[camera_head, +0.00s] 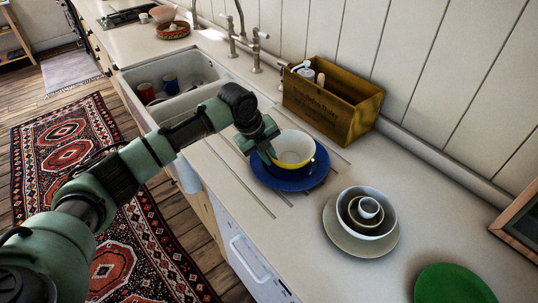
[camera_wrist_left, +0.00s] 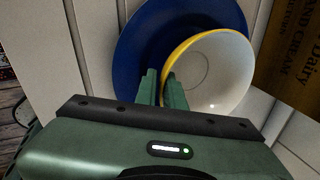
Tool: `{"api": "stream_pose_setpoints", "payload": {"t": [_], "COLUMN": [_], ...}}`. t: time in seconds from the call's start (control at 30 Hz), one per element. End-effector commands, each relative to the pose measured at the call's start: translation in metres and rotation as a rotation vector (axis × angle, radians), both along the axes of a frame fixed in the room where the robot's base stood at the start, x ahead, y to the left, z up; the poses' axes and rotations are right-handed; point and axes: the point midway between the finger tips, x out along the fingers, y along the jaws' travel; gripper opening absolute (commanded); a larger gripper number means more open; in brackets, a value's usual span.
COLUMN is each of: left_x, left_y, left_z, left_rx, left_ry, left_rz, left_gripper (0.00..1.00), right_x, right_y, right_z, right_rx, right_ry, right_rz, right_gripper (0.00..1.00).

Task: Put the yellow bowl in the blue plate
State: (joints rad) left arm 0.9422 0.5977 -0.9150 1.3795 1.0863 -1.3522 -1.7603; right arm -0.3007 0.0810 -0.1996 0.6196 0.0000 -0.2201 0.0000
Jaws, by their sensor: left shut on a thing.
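The yellow bowl (camera_head: 294,149), white inside with a yellow rim and outside, is over the blue plate (camera_head: 291,182) on the counter. My left gripper (camera_head: 268,155) is shut on the bowl's left rim. In the left wrist view, the gripper fingers (camera_wrist_left: 162,88) pinch the rim of the bowl (camera_wrist_left: 215,72), with the blue plate (camera_wrist_left: 133,62) behind it. I cannot tell whether the bowl touches the plate or is just above it. My right gripper is not in view.
A wooden crate (camera_head: 334,103) stands behind the plate by the wall. Nested bowls (camera_head: 359,213) on a pale plate stand to the right, and a green plate (camera_head: 453,287) lies farther right. The sink (camera_head: 176,80) with a red and a blue cup is on the left.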

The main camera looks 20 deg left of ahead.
Motion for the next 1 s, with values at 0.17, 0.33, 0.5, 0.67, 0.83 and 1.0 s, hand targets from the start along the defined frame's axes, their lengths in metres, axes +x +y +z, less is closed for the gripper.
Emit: {"api": "stream_pose_setpoints", "payload": {"t": [0.17, 0.33, 0.5, 0.67, 0.83, 1.0], "left_x": [0.001, 0.000, 0.000, 0.000, -0.002, -0.011], "left_y": [-0.001, 0.000, 0.000, 0.000, 0.004, 0.013], "left_z": [-0.003, -0.005, -0.005, -0.003, 0.013, 0.047], "left_rx": [-0.002, -0.001, 0.000, -0.001, -0.001, 0.000], "left_ry": [-0.002, -0.001, 0.000, -0.001, -0.005, -0.005], "left_rz": [0.000, 0.000, 0.000, 0.000, 0.001, 0.001], "left_gripper": [0.00, 0.32, 0.32, 0.32, 0.32, 0.32], "right_x": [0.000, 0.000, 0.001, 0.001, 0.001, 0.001], "right_y": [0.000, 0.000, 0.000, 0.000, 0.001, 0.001], "right_z": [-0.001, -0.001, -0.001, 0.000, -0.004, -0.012], "right_rx": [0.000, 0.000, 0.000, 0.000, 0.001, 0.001], "right_ry": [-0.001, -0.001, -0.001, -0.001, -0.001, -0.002], "right_rz": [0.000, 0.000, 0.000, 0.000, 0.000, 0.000], "right_gripper": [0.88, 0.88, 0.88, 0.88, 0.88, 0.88]}}
